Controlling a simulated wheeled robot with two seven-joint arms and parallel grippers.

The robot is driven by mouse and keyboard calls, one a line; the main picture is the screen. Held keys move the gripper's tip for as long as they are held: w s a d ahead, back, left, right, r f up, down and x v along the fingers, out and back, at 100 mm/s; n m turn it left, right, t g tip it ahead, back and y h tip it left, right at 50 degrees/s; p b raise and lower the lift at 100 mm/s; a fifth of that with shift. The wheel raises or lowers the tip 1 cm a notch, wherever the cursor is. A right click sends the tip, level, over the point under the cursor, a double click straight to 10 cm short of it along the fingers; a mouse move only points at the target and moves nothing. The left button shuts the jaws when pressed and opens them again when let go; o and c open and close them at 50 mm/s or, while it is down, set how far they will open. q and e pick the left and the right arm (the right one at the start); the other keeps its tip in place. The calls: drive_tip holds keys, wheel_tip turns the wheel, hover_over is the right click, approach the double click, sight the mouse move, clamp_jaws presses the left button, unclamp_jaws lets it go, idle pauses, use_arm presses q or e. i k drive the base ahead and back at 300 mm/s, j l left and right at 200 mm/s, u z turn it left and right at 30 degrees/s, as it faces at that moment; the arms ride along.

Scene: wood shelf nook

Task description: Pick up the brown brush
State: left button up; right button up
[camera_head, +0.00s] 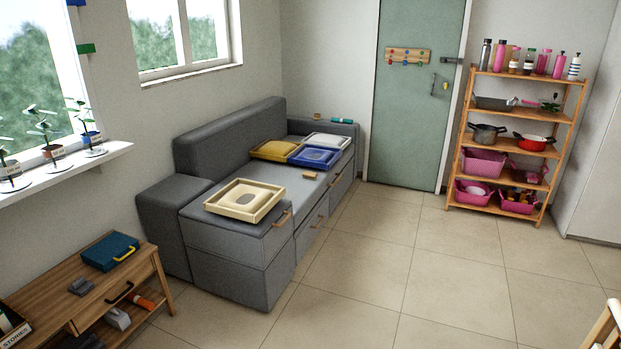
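A small brown object (310,175) lies on the grey sofa seat, near its front edge and to the right of the cream tray. It may be the brown brush, but it is too small to tell for sure. A smaller brownish item (317,116) sits on the far sofa arm, also too small to identify. Neither of my grippers is in view.
The grey sofa (235,245) has drawers and holds a cream tray (240,218), with yellow, blue and white trays beyond. A low wooden table (60,285) stands at lower left. A wooden rack (560,140) stands at right. The tiled floor (430,260) between is clear.

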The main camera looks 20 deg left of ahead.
sight(309, 176)
drive_tip(key=i+l+u, duration=0.1)
drive_tip(key=i+u, duration=0.2)
drive_tip(key=i, duration=3.05)
drive_tip(key=i+l+u, duration=0.1)
drive_tip(key=i+u, duration=0.2)
drive_tip(key=i, duration=0.25)
drive_tip(key=i+l+u, duration=0.2)
drive_tip(key=i+u, duration=0.15)
drive_tip(key=i, duration=0.15)
drive_tip(key=i+l+u, duration=0.3)
drive_tip(key=i, duration=0.2)
drive_tip(key=l, duration=0.1)
